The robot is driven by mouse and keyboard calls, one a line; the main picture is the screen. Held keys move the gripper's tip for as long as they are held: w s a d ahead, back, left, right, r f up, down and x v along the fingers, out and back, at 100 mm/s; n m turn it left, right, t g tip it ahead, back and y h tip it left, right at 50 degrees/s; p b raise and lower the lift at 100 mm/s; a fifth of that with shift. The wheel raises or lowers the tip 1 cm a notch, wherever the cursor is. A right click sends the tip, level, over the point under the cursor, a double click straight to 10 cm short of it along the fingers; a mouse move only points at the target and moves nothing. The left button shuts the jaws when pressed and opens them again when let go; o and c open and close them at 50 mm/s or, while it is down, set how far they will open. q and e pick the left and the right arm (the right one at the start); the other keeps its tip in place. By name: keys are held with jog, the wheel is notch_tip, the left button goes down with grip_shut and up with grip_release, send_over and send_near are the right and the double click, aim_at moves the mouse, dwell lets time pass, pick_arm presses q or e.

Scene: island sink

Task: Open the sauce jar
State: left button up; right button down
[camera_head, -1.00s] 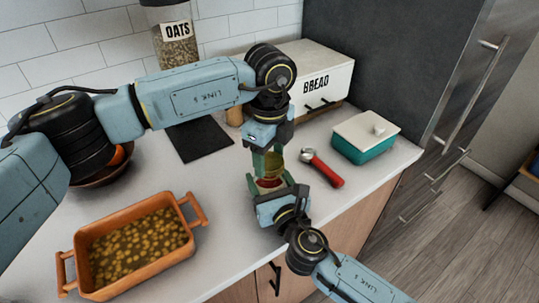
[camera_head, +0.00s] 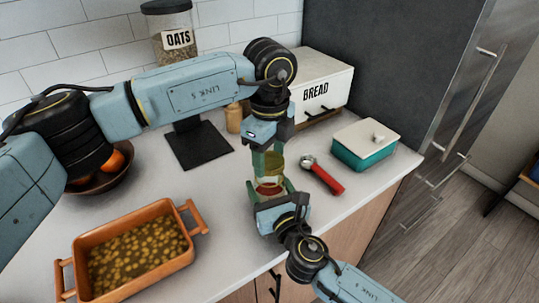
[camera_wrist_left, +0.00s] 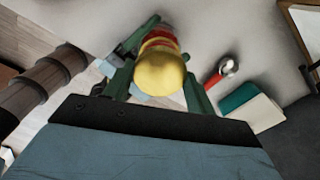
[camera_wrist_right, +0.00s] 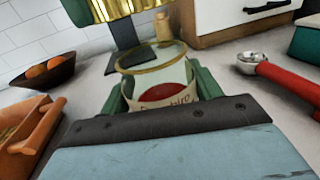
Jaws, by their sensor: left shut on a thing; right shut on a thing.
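The sauce jar (camera_wrist_right: 158,82) is clear glass with red sauce low inside and a pale label. My right gripper (camera_wrist_right: 160,98) is shut around its body; the jar looks upright. In the head view the jar (camera_head: 269,188) is partly hidden by my right gripper (camera_head: 268,193). The golden lid (camera_wrist_right: 120,8) shows above the jar's rim in the right wrist view, with a visible gap between them. My left gripper (camera_head: 268,162) points down and is shut on the lid. In the left wrist view the lid (camera_wrist_left: 160,72) sits between its fingers and covers most of the jar.
A red-handled tool (camera_head: 322,174) and a teal dish with a white lid (camera_head: 365,144) lie to the right. An orange pan of food (camera_head: 138,250) stands at front left. The bread box (camera_head: 320,85) and oats jar (camera_head: 178,40) stand behind.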

aim_at(269, 160)
pick_arm(q)
jog(key=shift+r, duration=1.85)
pick_arm(e)
jog(key=shift+c, duration=1.2)
grip_release()
